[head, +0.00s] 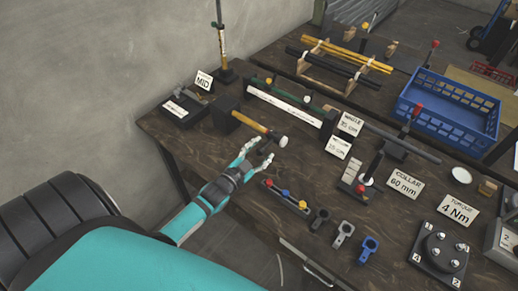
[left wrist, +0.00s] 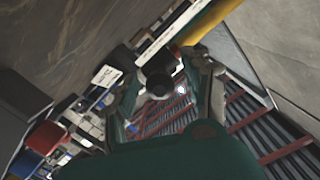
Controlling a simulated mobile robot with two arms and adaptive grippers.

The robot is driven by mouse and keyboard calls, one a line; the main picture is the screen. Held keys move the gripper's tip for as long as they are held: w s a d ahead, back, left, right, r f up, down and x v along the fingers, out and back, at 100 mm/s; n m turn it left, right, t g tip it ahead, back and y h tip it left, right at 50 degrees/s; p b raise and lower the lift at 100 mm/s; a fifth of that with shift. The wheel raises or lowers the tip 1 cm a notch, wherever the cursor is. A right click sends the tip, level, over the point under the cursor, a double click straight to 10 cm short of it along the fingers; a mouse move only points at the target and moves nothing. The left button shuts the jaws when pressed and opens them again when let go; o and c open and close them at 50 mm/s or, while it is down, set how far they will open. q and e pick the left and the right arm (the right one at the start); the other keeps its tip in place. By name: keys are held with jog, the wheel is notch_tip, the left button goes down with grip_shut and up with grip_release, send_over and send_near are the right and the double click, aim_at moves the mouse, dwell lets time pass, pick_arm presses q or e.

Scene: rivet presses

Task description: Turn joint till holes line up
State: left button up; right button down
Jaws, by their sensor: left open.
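My left gripper (head: 261,156) is open, palm-side toward a tan rod with a dark collar and pale round end (head: 281,141). The rod (head: 248,122) sticks out from a dark block (head: 225,112) near the bench's left front edge. In the left wrist view the open fingers (left wrist: 168,100) stand either side of a dark round end (left wrist: 155,80); a yellow rod (left wrist: 205,18) lies beyond it. I cannot tell whether the fingers touch it. No holes can be made out at the rod, and I cannot tell which part is the joint. My right gripper is not in view.
A strip with red, yellow and blue knobs (head: 284,194) lies right of the gripper, with several clevis-like parts (head: 343,233) beyond. A round block with numbered studs (head: 440,252) stands at the right. A blue crate (head: 448,108) is behind. Bare bench (head: 195,148) shows left of the gripper.

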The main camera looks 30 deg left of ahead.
pick_arm(q)
jog(key=s, duration=0.8)
jog(key=s+r, duration=0.1)
jog(key=s, duration=0.3)
jog(key=shift+a, duration=0.1)
